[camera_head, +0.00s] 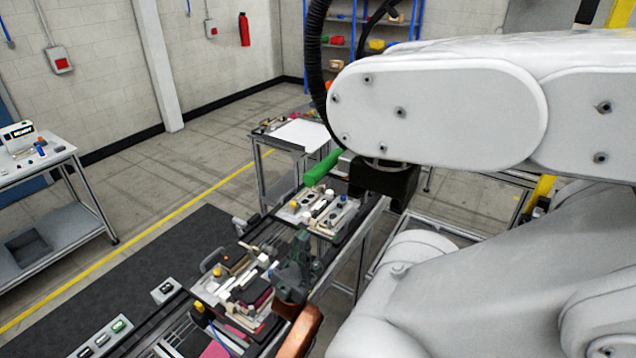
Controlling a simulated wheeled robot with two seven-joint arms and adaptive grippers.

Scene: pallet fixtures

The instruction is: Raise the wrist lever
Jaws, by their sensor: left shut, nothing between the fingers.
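A large white robot arm (440,112) comes in from the right, with a black wrist block (385,182) under its end. A green bar (323,168) sticks out to the left near this block and looks like the wrist lever; its far end is lower left, and its attachment is hard to make out. My left gripper (301,238) is dark grey-green, shut and empty. It is below the green bar, apart from it, over the fixtures on the conveyor. My right gripper is not in view.
Pallet fixtures stand on the conveyor, one near (237,288) and one farther (322,212), close around my gripper. Small button boxes (103,340) line the conveyor's left side. A bench (38,165) stands at left and a table (300,134) behind. White arm parts fill the right.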

